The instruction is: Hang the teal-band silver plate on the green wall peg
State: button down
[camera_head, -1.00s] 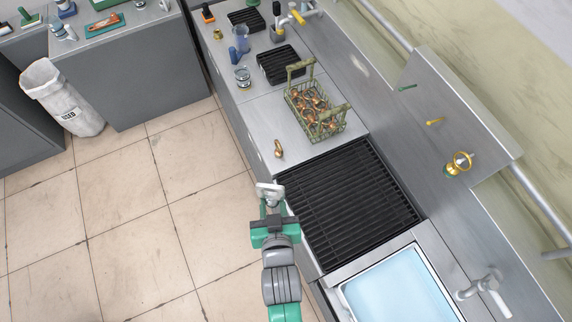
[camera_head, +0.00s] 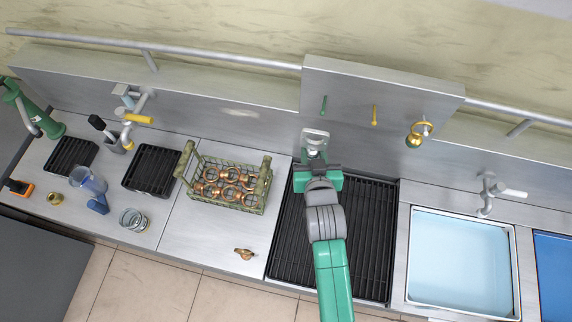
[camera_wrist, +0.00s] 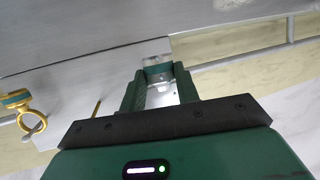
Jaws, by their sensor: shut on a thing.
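The silver plate (camera_head: 315,138) is held at the tip of my gripper (camera_head: 316,163), in front of the wall panel and above the black rack. In the wrist view the plate (camera_wrist: 161,97) sits between the two green fingers, with a teal band (camera_wrist: 157,68) across it. The green wall peg (camera_head: 323,104) sticks out of the panel just above the plate in the head picture. The plate looks apart from the peg, but the depth between them is hard to judge. I cannot make out the green peg in the wrist view.
A yellow peg (camera_head: 374,115) is right of the green one. Farther right, a gold ring piece with a green band (camera_head: 414,138) hangs on another peg. A wire basket (camera_head: 226,206) of copper-coloured parts stands left; a basin (camera_head: 460,262) and tap (camera_head: 488,196) are right.

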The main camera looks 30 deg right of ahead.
jog(key=shift+s+d, duration=0.2)
jog(key=shift+d, duration=0.1)
jog(key=shift+w+d+b, duration=0.75)
jog(key=shift+w+d, duration=0.95)
jog(key=shift+d, duration=0.1)
jog(key=shift+w, duration=0.1)
jog(key=shift+w+d+b, duration=0.95)
jog(key=shift+w+d, duration=0.45)
jog(key=shift+d, duration=0.15)
jog(key=shift+f, duration=0.15)
jog(key=shift+w+d+f+b, duration=0.2)
jog(key=shift+f+b, duration=0.3)
jog(key=shift+b, duration=0.1)
jog(key=shift+w+d+f+b, duration=0.1)
jog(key=shift+f+b, duration=0.25)
jog(key=shift+f, duration=0.05)
dwell(0.5)
